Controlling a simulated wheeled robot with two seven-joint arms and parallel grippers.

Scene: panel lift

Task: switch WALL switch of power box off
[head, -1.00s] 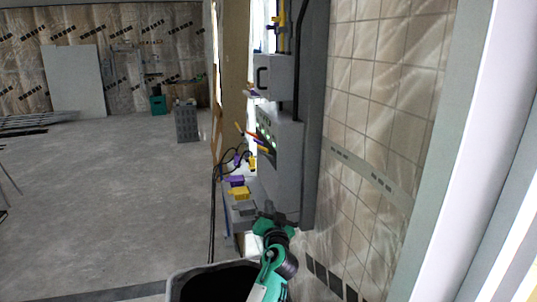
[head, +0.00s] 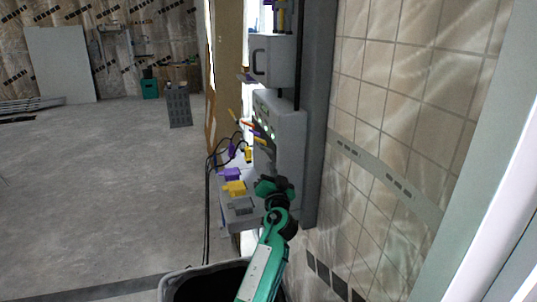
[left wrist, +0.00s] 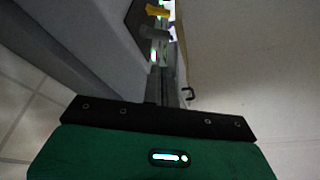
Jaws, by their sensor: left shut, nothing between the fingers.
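The grey power box (head: 290,140) is mounted on the wall side in the middle of the head view. Its left-facing panel has green lights and several coloured levers (head: 254,127), yellow and red-orange among them. The labels are too small to read, so I cannot tell which is the WALL switch. My left gripper (head: 268,187) is just below the box, in front of the ledge, shut and empty. In the left wrist view, a yellow lever (left wrist: 157,11) and a grey one (left wrist: 155,33) show beyond the gripper, at the dark panel. My right gripper is not in view.
Purple (head: 231,174), yellow (head: 234,187) and grey (head: 241,206) plugs sit on the ledge under the box. A smaller grey box (head: 271,62) hangs above it. A dark bin (head: 205,281) stands below. The tiled wall (head: 400,110) bounds the right; the floor at left is open.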

